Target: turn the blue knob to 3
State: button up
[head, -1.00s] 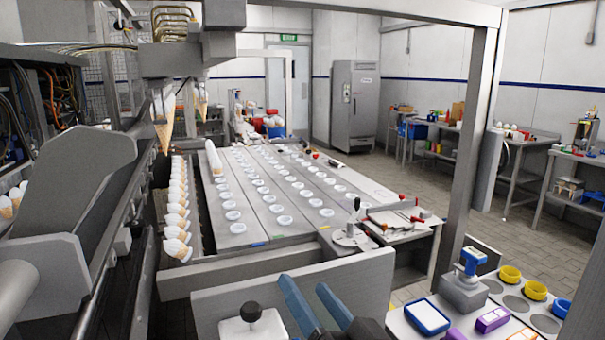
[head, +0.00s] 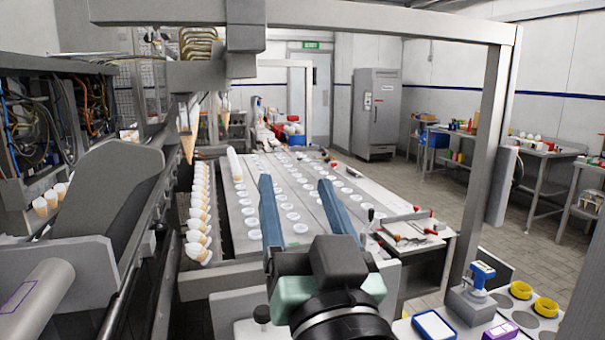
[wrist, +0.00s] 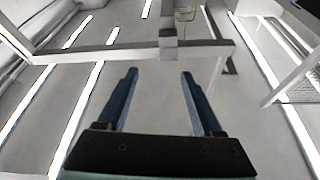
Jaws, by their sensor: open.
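My gripper (head: 295,184) is open, with its two blue fingers spread and pointing away from me over the near part of the table with white cups. Nothing is between the fingers. In the wrist view the gripper (wrist: 159,74) is also open and empty, facing the ceiling and overhead frame. A blue-topped upright piece (head: 482,273) on a grey block stands at the lower right, well to the right of my gripper. I cannot tell whether it is the blue knob. No dial numbers are readable in either view.
A metal frame post (head: 492,165) rises between my gripper and the right side of the room. Yellow rings (head: 546,306) and a blue-rimmed white tray (head: 434,326) lie at the lower right. A conveyor with cones (head: 200,215) runs on the left.

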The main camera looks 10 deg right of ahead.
jog(key=shift+s+a+r+t, duration=0.1)
jog(key=shift+s+r+t, duration=0.1)
jog(key=shift+s+r, duration=0.3)
jog(key=shift+s+a+r+t, duration=0.1)
jog(key=shift+s+r+t, duration=0.1)
jog(key=shift+r, duration=0.5)
